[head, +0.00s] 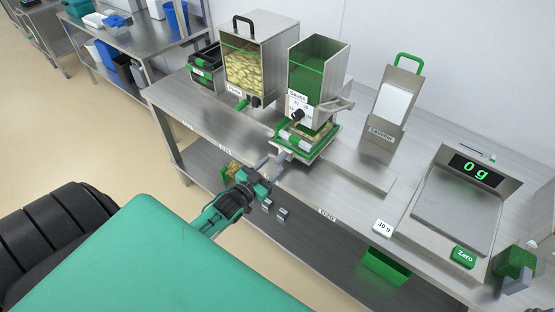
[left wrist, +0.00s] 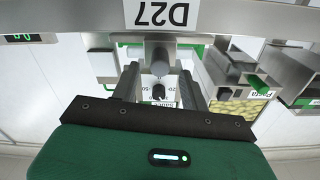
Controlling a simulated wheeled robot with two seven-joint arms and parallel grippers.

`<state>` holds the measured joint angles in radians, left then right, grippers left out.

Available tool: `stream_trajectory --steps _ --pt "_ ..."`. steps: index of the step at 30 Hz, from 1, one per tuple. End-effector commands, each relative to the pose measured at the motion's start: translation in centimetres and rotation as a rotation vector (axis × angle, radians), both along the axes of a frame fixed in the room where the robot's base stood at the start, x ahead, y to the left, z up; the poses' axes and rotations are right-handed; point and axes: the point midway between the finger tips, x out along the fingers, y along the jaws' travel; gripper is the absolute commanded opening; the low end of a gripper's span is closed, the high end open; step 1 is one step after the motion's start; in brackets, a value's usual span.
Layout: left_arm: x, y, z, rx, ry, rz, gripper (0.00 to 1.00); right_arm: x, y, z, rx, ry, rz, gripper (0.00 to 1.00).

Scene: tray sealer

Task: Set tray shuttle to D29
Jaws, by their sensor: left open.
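The tray shuttle (head: 303,150) is a green-rimmed carrier on the bench below the sauce dispenser (head: 318,80), with food showing in it. My left gripper (head: 274,162) is at the bench's front edge, its fingers pointing towards the shuttle. In the left wrist view its two fingers (left wrist: 160,86) are apart, with a grey rounded knob (left wrist: 158,66) between them. I cannot tell whether they touch it. An upside-down D27 label (left wrist: 161,13) is at the top of that view. No D29 label is readable. My right gripper is not identifiable.
The pasta dispenser (head: 256,62) stands left of the sauce dispenser. A grey stand (head: 397,92) with a green handle and a scale (head: 462,205) reading 0 g are to the right. A green block (head: 516,262) is at far right. The lower shelf holds a green bin (head: 385,266).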

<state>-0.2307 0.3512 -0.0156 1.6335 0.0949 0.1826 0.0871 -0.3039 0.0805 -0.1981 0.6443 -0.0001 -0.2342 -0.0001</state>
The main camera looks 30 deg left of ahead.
Motion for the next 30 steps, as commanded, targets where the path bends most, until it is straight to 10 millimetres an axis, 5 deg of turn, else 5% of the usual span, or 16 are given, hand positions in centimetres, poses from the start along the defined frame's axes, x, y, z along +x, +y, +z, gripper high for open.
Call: stream_trajectory --steps 9,20,27,30 --pt "3.4 -0.3 0.0 0.0 0.0 0.0 0.45 -0.8 -0.1 0.2 -0.001 0.009 0.0 0.33" --pt "3.8 -0.3 0.0 0.0 0.0 0.0 0.45 -0.7 0.0 0.2 0.001 0.004 0.002 0.33" --pt "3.8 -0.3 0.0 0.0 0.0 0.0 0.04 -0.7 0.0 0.2 0.001 0.005 0.002 0.33" --pt "3.8 -0.3 0.0 0.0 0.0 0.0 0.0 -0.7 0.0 0.2 0.0 0.006 0.002 0.33"
